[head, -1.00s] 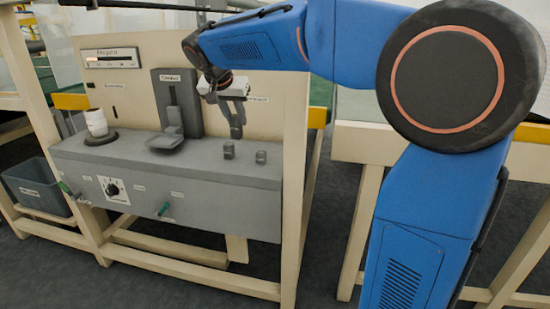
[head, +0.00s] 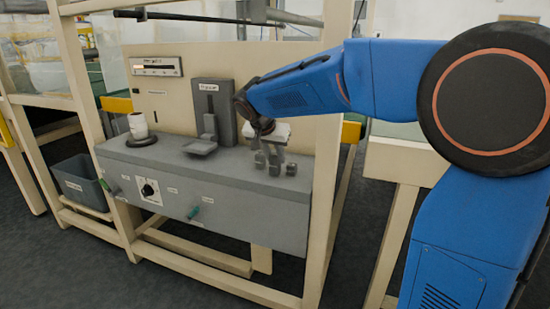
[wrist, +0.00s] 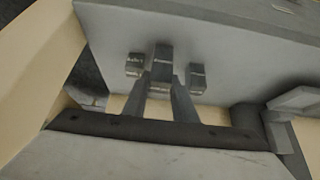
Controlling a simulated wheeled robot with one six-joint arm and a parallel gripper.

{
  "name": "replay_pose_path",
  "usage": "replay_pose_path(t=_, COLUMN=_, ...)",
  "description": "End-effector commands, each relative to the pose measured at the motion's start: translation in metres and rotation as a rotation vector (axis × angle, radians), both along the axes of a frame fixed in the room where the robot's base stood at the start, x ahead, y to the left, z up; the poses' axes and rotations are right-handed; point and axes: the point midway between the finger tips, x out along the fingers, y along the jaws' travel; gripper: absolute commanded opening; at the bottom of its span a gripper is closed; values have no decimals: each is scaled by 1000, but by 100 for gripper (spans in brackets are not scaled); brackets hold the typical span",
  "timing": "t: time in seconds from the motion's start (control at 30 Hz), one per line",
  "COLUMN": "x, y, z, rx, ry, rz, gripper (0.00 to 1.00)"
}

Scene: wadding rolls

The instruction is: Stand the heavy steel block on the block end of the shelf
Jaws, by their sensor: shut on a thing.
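My gripper (head: 270,150) is over the right end of the grey shelf (head: 190,168), pointing down. In the wrist view its two fingers (wrist: 160,92) close on a grey block (wrist: 163,58), which also shows in the head view (head: 274,166). The held block is between two other small grey blocks, a left one (wrist: 134,66) and a right one (wrist: 196,79), with narrow gaps. These also show in the head view, left (head: 259,159) and right (head: 291,169). I cannot tell whether the held block touches the shelf. Block labels are too small to read.
A white roll (head: 138,125) stands on a dark round base at the shelf's left. A dark grey stand with a tray (head: 203,147) is mid-shelf. A cream post (head: 332,180) rises close to the right end. A grey bin (head: 80,182) is on the left.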

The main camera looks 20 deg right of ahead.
Motion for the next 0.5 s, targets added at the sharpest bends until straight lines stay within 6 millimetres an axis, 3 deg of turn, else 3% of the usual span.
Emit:
replay_pose_path(t=0.43, x=0, y=0, z=-7, rx=0, ry=-2, rz=1, gripper=0)
replay_pose_path(t=0.47, x=0, y=0, z=-8, rx=0, ry=-1, rz=1, gripper=30)
replay_pose_path(t=0.5, x=0, y=0, z=-8, rx=0, ry=-1, rz=1, gripper=39)
